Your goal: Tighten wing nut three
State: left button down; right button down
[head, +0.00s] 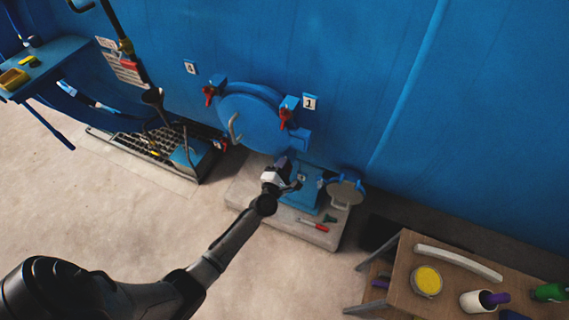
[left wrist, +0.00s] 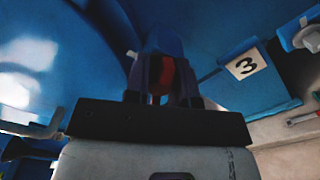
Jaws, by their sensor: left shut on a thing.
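The blue round autoclave door (head: 250,118) is set low in the blue wall and looks closed, with a pale handle (head: 235,127) on its front. My left gripper (head: 285,174) is at the door's lower right edge. In the left wrist view its dark fingers (left wrist: 163,98) are shut on a red piece, wing nut three (left wrist: 166,75), below a blue lug. The "3" label (left wrist: 246,65) is on a blue block just right of the fingers. In the head view the gripper hides this nut. My right gripper is not in view.
Other red wing nuts show at the door's upper left (head: 209,94) and right (head: 285,118), near labels 4 (head: 190,67) and 1 (head: 310,102). A red-handled tool (head: 313,224) lies on the pale plinth (head: 255,205). A wooden table (head: 405,270) stands at lower right.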

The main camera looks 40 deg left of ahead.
pick_arm(q)
jog(key=m+p, duration=0.2)
jog(key=m, duration=0.4)
jog(key=m+p, duration=0.2)
jog(key=m, duration=0.4)
jog(key=shift+f+m, duration=0.1)
jog(key=shift+m, duration=0.3)
jog(key=m+p, duration=0.2)
jog(key=m, duration=0.3)
jog(key=shift+f, duration=0.1)
jog(key=m, duration=0.5)
jog(key=shift+a+m+p, duration=0.15)
jog(key=shift+m+p, duration=0.2)
jog(key=shift+m, duration=0.05)
jog(key=c, duration=1.2)
grip_release()
jog(key=shift+c, duration=0.2)
jog(key=shift+s+f, duration=0.1)
jog(key=shift+s, duration=0.05)
jog(key=v, duration=1.3)
jog(key=shift+s, duration=0.35)
